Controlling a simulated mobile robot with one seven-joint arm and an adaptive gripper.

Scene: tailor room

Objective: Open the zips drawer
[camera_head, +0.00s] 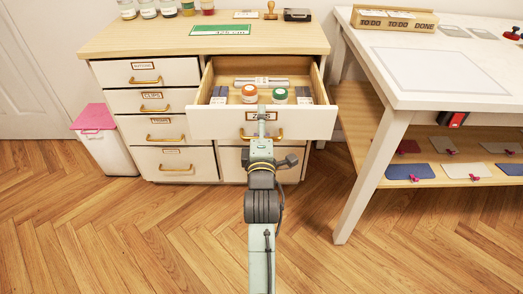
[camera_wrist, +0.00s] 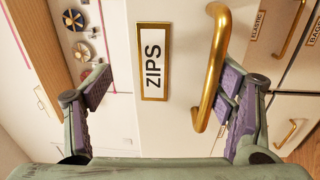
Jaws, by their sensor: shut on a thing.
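The zips drawer (camera_head: 215,122) is the top right drawer of the white cabinet and stands pulled well out. My gripper (camera_head: 262,112) is at the middle of its front. In the wrist view, the ZIPS label (camera_wrist: 153,62) lies between the fingers of my gripper (camera_wrist: 160,85). One finger is at the drawer's top edge, the other beside the brass handle (camera_wrist: 216,60), on its far side from the label. The jaws are shut across the front and handle; the exact contact is partly hidden.
The drawer holds an orange-topped spool (camera_head: 249,92), a green-topped one (camera_head: 280,95) and dark packs. The other labelled drawers (camera_head: 145,72) are shut. A pink-lidded bin (camera_head: 95,118) stands left, a white work table (camera_head: 440,75) right. The floor in front is free.

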